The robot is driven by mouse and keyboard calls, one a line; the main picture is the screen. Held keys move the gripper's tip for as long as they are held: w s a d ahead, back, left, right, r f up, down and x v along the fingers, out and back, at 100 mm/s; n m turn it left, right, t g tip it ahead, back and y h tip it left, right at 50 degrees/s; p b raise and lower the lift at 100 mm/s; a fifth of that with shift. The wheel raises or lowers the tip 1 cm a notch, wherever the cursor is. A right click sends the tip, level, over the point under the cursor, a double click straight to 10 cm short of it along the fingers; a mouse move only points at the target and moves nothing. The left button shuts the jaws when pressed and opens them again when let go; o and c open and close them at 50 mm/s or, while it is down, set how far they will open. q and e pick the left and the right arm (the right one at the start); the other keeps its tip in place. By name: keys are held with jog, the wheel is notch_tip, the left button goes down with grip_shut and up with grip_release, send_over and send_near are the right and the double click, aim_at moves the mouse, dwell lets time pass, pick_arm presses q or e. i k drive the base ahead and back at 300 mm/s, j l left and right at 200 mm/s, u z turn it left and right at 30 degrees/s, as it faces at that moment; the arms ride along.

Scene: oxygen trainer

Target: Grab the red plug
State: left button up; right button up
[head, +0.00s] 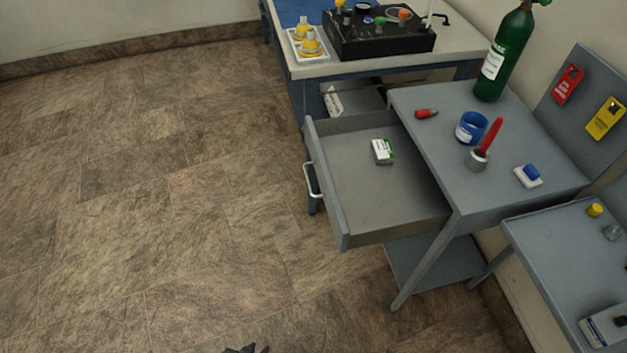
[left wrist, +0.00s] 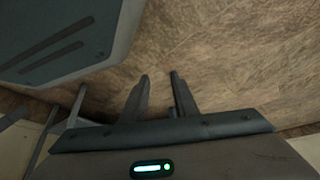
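A small red plug-like piece (head: 427,113) with a dark end lies on the grey cart top (head: 425,150), near its back left edge. My left gripper (head: 245,349) barely shows at the bottom edge of the head view, over the floor and far from the cart top. In the left wrist view its two fingers (left wrist: 160,75) are apart with nothing between them. My right gripper is not in view.
The cart's drawer (head: 350,205) is pulled out to the left, with a small white-green box (head: 382,151) inside. A side table (head: 560,255) is at right. Floor at left is clear.

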aim_at(421, 114)
jog(key=i+j, duration=0.15)
jog(key=j, duration=0.2)
jog(key=i+j, duration=0.15)
jog(key=j, duration=0.15)
jog(key=i+j, duration=0.15)
jog(key=j, duration=0.2)
jog(key=i+j, duration=0.15)
jog(key=j, duration=0.2)
jog(key=z, duration=1.85)
